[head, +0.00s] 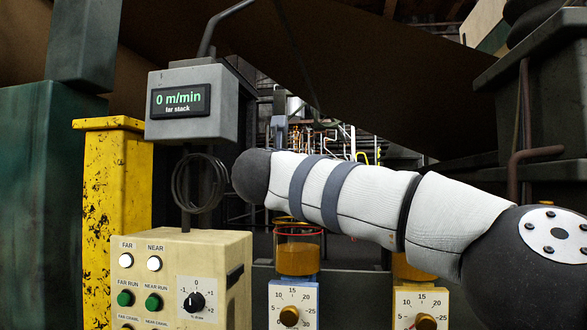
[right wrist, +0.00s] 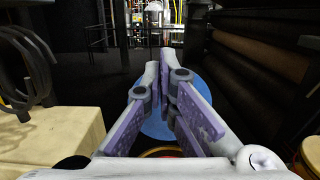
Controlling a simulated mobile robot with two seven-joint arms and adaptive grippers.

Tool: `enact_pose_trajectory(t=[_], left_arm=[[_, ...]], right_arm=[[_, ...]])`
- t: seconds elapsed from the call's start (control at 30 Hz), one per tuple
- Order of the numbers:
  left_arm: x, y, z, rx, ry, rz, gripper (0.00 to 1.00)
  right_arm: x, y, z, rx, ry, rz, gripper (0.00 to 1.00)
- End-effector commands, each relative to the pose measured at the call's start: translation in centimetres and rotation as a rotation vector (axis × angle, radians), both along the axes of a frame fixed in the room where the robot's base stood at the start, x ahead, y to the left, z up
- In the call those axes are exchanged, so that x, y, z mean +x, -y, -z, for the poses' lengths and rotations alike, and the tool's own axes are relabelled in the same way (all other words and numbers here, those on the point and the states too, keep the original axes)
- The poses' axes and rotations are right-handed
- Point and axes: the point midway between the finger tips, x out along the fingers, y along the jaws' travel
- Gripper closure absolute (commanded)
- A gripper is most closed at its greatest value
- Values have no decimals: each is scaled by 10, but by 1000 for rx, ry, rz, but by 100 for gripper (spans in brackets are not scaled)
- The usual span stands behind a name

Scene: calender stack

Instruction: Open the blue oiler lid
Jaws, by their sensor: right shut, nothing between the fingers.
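No lid shows lying on that rim; my right arm hides the space above. In the right wrist view a blue disc, the lid (right wrist: 200,90), shows behind my fingers, beyond a red ring (right wrist: 165,152). It looks raised from the ring, but its exact tilt is unclear. My right gripper (right wrist: 159,72) is shut and empty, its fingertips in front of the lid; I cannot tell whether they touch it. My left gripper is out of view.
A second oiler (head: 410,268) stands to the right, partly behind my arm. A cream control box (head: 215,262) with buttons and a knob stands to the left, below a grey speed display (head: 192,102) and coiled cable (head: 200,183). A yellow post (head: 113,200) is farther left.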

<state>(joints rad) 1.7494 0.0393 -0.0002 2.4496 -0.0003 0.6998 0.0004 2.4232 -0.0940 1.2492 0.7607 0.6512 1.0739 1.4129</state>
Motion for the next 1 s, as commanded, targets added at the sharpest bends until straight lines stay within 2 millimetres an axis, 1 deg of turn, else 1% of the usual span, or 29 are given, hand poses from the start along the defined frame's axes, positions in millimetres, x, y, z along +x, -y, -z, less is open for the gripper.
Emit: enact_pose_trajectory(t=[0.37, 0.47, 0.57, 0.83, 0.9, 1.0], left_arm=[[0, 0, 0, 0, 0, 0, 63], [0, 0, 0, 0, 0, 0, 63], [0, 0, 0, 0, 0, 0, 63], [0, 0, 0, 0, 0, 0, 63], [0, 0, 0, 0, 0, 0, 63], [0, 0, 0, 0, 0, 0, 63]], right_arm=[[0, 0, 0, 0, 0, -1, 100], [-5, -3, 1, -1, -1, -3, 100], [-20, -7, 1, -2, -1, -4, 100], [-86, -23, 8, -2, 2, -3, 100], [-99, -27, 10, -2, 1, -3, 100], [-110, -30, 12, 0, 0, -1, 100]])
